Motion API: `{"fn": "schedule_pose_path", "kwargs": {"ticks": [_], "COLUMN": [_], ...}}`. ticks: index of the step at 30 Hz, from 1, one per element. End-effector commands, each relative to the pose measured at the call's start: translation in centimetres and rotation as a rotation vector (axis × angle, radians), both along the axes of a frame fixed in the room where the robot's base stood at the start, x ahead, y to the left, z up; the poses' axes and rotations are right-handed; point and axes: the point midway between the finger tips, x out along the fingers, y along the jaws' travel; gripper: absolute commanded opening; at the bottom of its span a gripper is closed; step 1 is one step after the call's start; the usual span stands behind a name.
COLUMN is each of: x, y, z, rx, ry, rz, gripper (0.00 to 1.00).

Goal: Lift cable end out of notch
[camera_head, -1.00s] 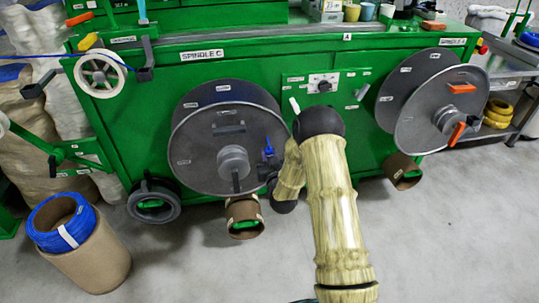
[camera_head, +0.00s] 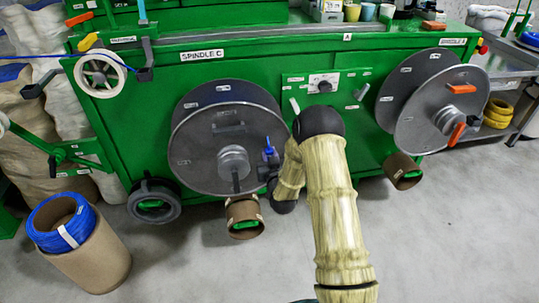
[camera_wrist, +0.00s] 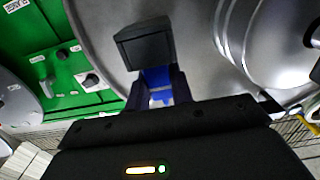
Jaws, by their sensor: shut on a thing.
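A short blue cable end (camera_head: 268,142) stands up at the right edge of the grey spool (camera_head: 205,150) under the SPINDLE C label. My gripper (camera_head: 270,160) is beside the spool's right rim, partly hidden by my arm. In the wrist view, the dark fingers (camera_wrist: 158,88) are shut on the blue cable end (camera_wrist: 157,75). A dark block (camera_wrist: 145,42) sits just beyond the fingertips, against the grey flange. I cannot tell whether the cable end still touches a notch; the notch itself is not clearly visible.
The green machine front (camera_head: 345,145) stands close behind my arm. A second grey spool (camera_head: 425,115) is at the right. A cardboard tube (camera_head: 243,212) is below the first spool. A bin with blue cable coil (camera_head: 85,260) stands at lower left. The floor in front is clear.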

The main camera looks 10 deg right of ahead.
Motion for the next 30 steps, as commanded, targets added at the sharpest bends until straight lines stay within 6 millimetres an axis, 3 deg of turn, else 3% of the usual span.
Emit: {"fn": "schedule_pose_path", "kwargs": {"ticks": [30], "x": [0.05], "y": [0.01], "z": [1.23], "rx": [0.000], "ry": [-0.005], "rz": [0.000], "gripper": [0.00]}}
